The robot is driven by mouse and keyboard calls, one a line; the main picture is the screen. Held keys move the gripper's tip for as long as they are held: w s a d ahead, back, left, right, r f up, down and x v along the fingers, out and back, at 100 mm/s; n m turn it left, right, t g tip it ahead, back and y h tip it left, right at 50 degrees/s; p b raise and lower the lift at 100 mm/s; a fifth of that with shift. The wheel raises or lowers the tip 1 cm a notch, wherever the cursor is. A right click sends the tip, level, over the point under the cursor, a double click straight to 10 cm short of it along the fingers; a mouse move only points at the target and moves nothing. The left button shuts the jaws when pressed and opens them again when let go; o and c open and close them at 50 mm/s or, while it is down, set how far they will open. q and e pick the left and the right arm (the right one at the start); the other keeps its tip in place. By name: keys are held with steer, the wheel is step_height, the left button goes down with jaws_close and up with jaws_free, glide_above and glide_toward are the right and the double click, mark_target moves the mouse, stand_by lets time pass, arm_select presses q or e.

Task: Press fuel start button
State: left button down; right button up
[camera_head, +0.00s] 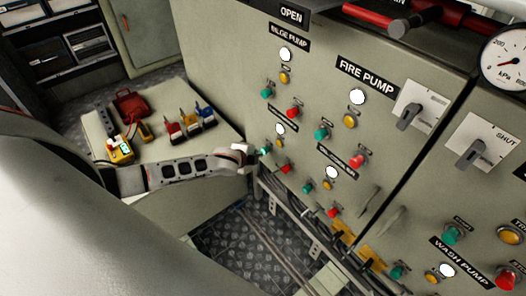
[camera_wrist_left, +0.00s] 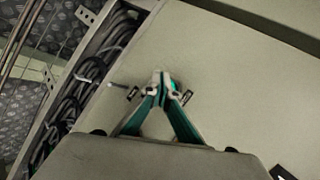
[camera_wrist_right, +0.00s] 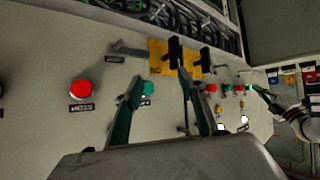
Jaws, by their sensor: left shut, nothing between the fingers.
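A green button (camera_head: 265,151) sits on the grey control panel, in a group with a white lamp (camera_head: 280,129), a yellow button (camera_head: 281,142) and a red button (camera_head: 285,169). This group's label is too small to read. My left gripper (camera_head: 256,153) is shut and empty, its tips at the green button. In the left wrist view the shut fingertips (camera_wrist_left: 161,82) cover most of a green button (camera_wrist_left: 175,86); whether they touch it I cannot tell. My right gripper (camera_wrist_right: 160,78) is open and empty before the panel, a green button (camera_wrist_right: 147,88) between its fingers; it is outside the head view.
Fire pump buttons (camera_head: 349,121) and grey levers (camera_head: 408,117) stand out from the panel to the right. Cables and pipes (camera_head: 300,218) run below it.

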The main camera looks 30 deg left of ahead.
arm_select(q)
steer(key=shift+s+a+p, duration=0.25)
steer(key=shift+s+p, duration=0.05)
steer(key=shift+s, duration=0.25)
steer(key=shift+s, duration=0.1)
steer(key=shift+s+a+p, duration=0.3)
steer(key=shift+s+p, duration=0.1)
steer(key=shift+s, duration=0.35)
steer(key=shift+s+a+p, duration=0.35)
steer(key=shift+s+p, duration=0.05)
steer(key=shift+s, duration=0.35)
steer(key=shift+s+a+p, duration=0.3)
steer(key=shift+s+p, duration=0.1)
steer(key=shift+s, duration=0.35)
